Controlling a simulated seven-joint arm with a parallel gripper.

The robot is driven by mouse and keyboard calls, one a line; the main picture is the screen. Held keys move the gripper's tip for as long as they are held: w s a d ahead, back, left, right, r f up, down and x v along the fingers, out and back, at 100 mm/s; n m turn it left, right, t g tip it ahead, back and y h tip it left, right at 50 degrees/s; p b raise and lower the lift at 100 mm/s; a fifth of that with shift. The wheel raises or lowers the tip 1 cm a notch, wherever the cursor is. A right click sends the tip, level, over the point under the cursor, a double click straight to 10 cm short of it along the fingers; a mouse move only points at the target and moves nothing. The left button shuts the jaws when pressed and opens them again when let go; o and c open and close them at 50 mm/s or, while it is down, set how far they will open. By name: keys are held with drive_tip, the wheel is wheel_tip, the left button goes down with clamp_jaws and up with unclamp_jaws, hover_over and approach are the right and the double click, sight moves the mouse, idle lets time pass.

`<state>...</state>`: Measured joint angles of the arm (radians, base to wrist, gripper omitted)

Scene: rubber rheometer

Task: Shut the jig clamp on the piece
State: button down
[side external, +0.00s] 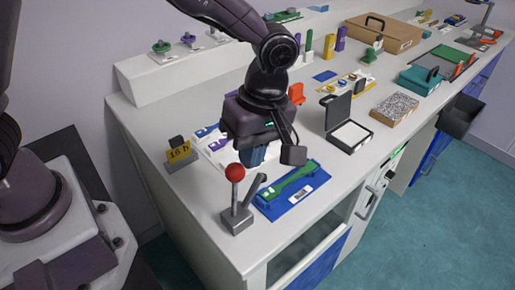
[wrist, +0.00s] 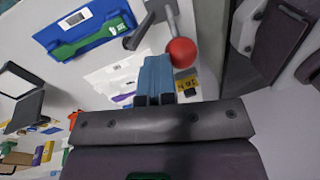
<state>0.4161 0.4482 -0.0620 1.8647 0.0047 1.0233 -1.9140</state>
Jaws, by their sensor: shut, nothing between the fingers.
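The blue jig plate (side external: 300,201) lies near the bench's front edge with a long green piece (side external: 292,184) on it; both also show at the top left of the wrist view, as the plate (wrist: 52,35) and the piece (wrist: 85,40). At the plate's left end stands a grey clamp base (side external: 237,218) with an upright lever topped by a red ball (side external: 235,172). A dark grey arm (side external: 259,184) beside it is tilted upward. My gripper (side external: 252,165) is shut and empty above the bench, behind the red ball. In the wrist view its blue fingertips (wrist: 155,65) appear beside the red ball (wrist: 181,53).
A yellow-and-black "16 h" sign (side external: 180,153) stands left of my gripper. White sheets with coloured pieces (side external: 208,140) lie behind it. An open black case (side external: 348,130) and a speckled block (side external: 395,108) stand to the right. The bench's front edge is close to the jig.

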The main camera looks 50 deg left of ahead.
sight(229, 177)
drive_tip(key=shift+s+r+t, duration=0.2)
drive_tip(key=shift+s+t, duration=0.2)
drive_tip(key=shift+s, duration=0.35)
drive_tip(key=s+t, duration=0.2)
drive_tip(key=s, duration=0.1)
drive_tip(key=shift+s+r+t, duration=0.1)
drive_tip(key=shift+t, duration=0.2)
drive_tip(key=s+f, duration=0.3)
drive_tip(key=s, duration=0.5)
drive_tip(key=shift+s+f, duration=0.25)
drive_tip(key=s+d+r, duration=0.1)
drive_tip(key=s+r, duration=0.4)
drive_tip(key=r, duration=0.6)
drive_tip(key=shift+s+d, duration=0.2)
drive_tip(key=shift+s, duration=0.15)
